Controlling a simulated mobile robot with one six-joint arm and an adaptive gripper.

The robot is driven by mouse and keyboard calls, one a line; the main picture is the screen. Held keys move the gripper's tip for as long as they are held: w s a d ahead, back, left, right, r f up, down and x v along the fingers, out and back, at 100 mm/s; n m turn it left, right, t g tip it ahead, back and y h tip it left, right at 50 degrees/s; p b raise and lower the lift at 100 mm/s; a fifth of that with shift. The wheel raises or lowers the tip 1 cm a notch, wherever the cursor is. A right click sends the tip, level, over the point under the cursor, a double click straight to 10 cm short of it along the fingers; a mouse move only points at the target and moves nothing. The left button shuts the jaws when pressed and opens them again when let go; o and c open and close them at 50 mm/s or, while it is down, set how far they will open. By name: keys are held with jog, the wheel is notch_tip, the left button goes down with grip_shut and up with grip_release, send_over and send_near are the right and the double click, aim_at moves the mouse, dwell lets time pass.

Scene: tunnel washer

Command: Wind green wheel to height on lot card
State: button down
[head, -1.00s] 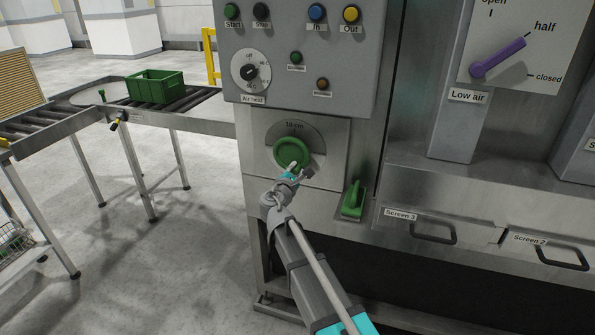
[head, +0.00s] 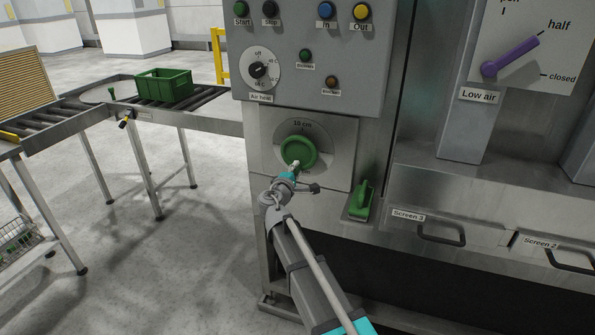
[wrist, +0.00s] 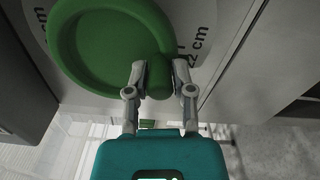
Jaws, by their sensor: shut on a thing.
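The green wheel (head: 299,152) is mounted on a grey plate on the machine front, below the button panel. A round grey dial behind it reads "10 cm" at the top in the head view. In the wrist view the wheel (wrist: 110,45) fills the upper left, and "22 cm" shows on the dial (wrist: 196,45) right of its handle. My gripper (wrist: 159,75) is shut on the wheel's green handle (wrist: 159,78), one finger on each side. In the head view my gripper (head: 294,168) reaches the wheel's lower edge. No lot card can be made out.
A green lever (head: 360,201) stands right of the wheel on the ledge. Above are the Air heat knob (head: 258,70) and several buttons. A purple lever (head: 511,57) sits at upper right. A roller conveyor with a green crate (head: 165,85) stands at left; open floor lies before it.

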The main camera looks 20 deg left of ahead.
jog(key=shift+a, duration=0.2)
jog(key=shift+c, duration=2.4)
grip_release()
jog(key=shift+w, duration=0.1)
jog(key=shift+d, duration=0.1)
jog(key=shift+s, duration=0.75)
jog(key=s, duration=1)
jog(key=shift+s, duration=0.3)
jog(key=shift+s, duration=0.1)
